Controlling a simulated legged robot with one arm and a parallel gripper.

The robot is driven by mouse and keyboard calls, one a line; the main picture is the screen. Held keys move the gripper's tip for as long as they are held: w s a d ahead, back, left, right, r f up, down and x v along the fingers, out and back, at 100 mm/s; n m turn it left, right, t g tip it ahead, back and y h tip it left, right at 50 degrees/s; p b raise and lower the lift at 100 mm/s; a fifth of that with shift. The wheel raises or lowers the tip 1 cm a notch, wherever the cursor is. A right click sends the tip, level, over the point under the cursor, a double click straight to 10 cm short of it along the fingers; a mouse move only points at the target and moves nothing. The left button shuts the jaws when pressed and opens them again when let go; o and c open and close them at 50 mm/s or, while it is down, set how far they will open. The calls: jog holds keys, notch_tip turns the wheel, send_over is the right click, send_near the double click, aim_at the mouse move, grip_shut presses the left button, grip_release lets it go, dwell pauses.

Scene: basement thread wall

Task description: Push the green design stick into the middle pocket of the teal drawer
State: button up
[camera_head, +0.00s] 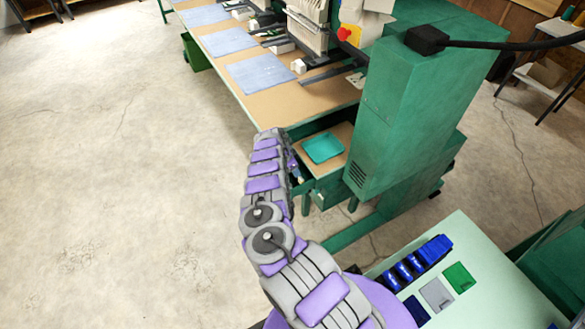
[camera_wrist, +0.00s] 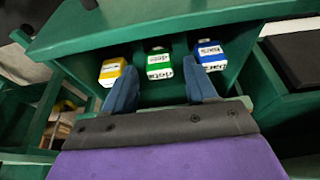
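In the wrist view, a green stick (camera_wrist: 159,66) with a white label sits in the middle of a dark green compartment (camera_wrist: 236,72), which looks like the teal drawer. A yellow stick (camera_wrist: 112,72) is to its left and a blue stick (camera_wrist: 210,53) to its right. My gripper (camera_wrist: 160,78) is open, its two blue-grey fingers apart and pointing at the row. The green stick shows between and beyond the fingertips; I cannot tell whether they touch anything. The pocket floors and stick depth are hidden.
A green ledge (camera_wrist: 170,28) spans above the sticks. In the head view, a teal tray (camera_head: 323,147) lies on the bench end beside a green machine column (camera_head: 420,90). A pale table (camera_head: 490,275) with blue bins (camera_head: 432,251) stands at right. The floor at left is clear.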

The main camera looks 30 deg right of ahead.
notch_tip(320, 180, up, 8)
jog(key=p, duration=0.5)
jog(key=shift+w+a+r+n+t+y+b, duration=0.1)
jog(key=shift+w+a+r+n+t+b, duration=0.35)
jog(key=shift+a+r+n, duration=2.4)
jog(key=shift+w+a+r+n+t+y+b, duration=0.15)
jog(key=shift+w+a+r+t, duration=1.05)
jog(key=shift+a, duration=3.4)
jog(key=shift+w+a+r+n+g+y+b, duration=0.25)
jog(key=shift+a+r+n, duration=1.35)
jog(key=shift+a+r, duration=1.65)
jog(key=shift+w+a+f, duration=0.1)
jog(key=shift+a+f, duration=0.4)
jog(key=shift+f, duration=0.05)
